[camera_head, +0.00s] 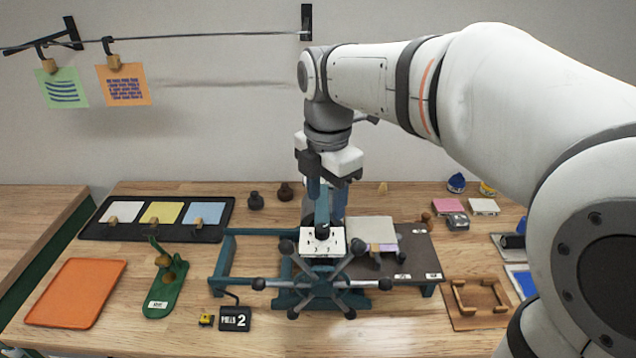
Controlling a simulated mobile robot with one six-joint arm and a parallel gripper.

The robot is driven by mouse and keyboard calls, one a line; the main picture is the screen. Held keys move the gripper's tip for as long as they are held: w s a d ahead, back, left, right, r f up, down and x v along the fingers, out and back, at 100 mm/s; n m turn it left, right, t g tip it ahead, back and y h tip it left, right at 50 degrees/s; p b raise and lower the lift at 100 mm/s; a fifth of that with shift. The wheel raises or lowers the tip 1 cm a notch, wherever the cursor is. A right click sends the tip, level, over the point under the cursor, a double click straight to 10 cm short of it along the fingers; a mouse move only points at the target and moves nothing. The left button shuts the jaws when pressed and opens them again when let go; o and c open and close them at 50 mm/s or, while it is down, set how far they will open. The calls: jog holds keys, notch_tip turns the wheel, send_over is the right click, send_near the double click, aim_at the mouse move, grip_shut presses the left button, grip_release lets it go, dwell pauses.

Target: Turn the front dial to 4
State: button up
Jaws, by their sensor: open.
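A small white box with dark marks on its face (323,242) sits at the hub of a teal press; I take it to be the front dial. The number it points to is too small to read. A star wheel of dark-tipped spokes (318,282) spreads in front of and around it. My gripper (321,212) points down from above, its fingers at the top of the white box. It looks open. I cannot tell whether the fingers touch a knob there, as the gripper covers that spot.
A sign reading "PULLS 2" (236,318) stands front left of the teal press frame (228,262). A green stand (168,285) and an orange tray (77,292) lie left. A dark board (420,262) and wooden tray (476,312) lie right.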

aim_at(322, 227)
jog(key=shift+w+a+r+n, duration=0.1)
jog(key=shift+w+a+n, duration=0.2)
jog(key=shift+n, duration=0.1)
jog(key=shift+w, duration=0.15)
notch_tip(322, 227, down, 8)
jog(key=shift+r+p, duration=0.15)
jog(key=shift+p, duration=0.15)
jog(key=c, duration=0.9)
jog(key=shift+d, duration=0.15)
jog(key=shift+c, duration=0.5)
